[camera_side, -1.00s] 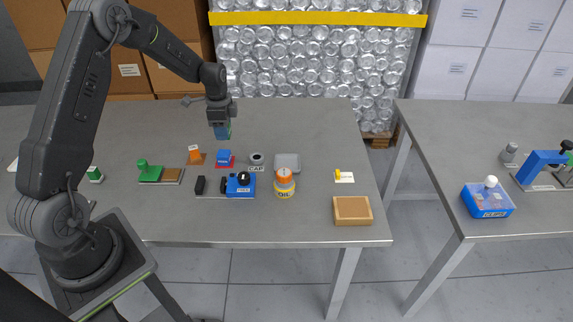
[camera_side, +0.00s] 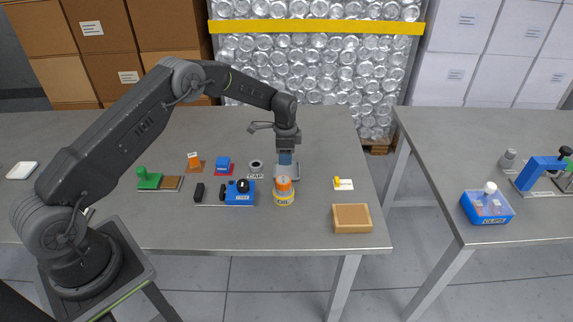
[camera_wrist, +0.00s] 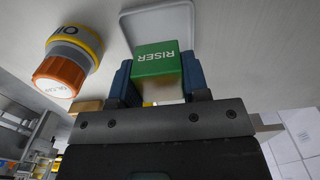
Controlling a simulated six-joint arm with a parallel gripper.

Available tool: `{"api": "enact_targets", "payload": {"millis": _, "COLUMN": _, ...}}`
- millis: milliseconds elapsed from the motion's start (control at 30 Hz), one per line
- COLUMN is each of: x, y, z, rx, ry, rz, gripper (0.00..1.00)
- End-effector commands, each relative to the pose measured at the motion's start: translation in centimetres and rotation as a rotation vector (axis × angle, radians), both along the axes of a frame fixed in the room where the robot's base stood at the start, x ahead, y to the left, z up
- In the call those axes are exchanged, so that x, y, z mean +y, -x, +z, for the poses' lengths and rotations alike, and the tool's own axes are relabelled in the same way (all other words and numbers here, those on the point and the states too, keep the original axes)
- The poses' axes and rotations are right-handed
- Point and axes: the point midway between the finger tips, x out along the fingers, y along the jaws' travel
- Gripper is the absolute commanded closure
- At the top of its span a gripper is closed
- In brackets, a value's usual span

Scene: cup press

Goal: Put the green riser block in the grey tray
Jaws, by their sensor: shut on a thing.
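The green riser block (camera_wrist: 157,60), marked RISER, is between the two blue fingers of my gripper (camera_wrist: 158,80) in the wrist view. My gripper is shut on it. The grey tray (camera_wrist: 126,22) lies behind the block in that view. In the side view my gripper (camera_side: 285,158) points down over the grey tray (camera_side: 297,172) and covers part of it. The block is hidden there behind the fingers, so I cannot tell whether it touches the tray floor.
An orange-capped oil bottle (camera_side: 283,194) stands just in front of the tray. A blue fixture (camera_side: 240,193), a grey ring (camera_side: 256,165) and a blue block (camera_side: 223,164) lie to the left. A wooden tray (camera_side: 352,218) is at the front right. The table behind is clear.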

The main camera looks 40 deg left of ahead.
Motion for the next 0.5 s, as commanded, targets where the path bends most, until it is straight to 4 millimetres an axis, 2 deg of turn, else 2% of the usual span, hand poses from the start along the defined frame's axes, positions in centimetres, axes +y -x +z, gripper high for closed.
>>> {"api": "enact_targets", "payload": {"millis": 167, "x": -0.4, "y": -0.3, "z": -0.8, "rx": 0.0, "ry": 0.0, "rz": 0.0, "gripper": 0.86}}
{"api": "enact_targets", "payload": {"millis": 400, "x": -0.3, "y": -0.2, "z": -4.0, "rx": -0.001, "ry": 0.0, "rz": 0.0, "gripper": 0.86}}
{"api": "enact_targets", "payload": {"millis": 500, "x": -0.3, "y": -0.3, "z": -4.2, "rx": -0.005, "ry": -0.001, "rz": 0.0, "gripper": 0.86}}
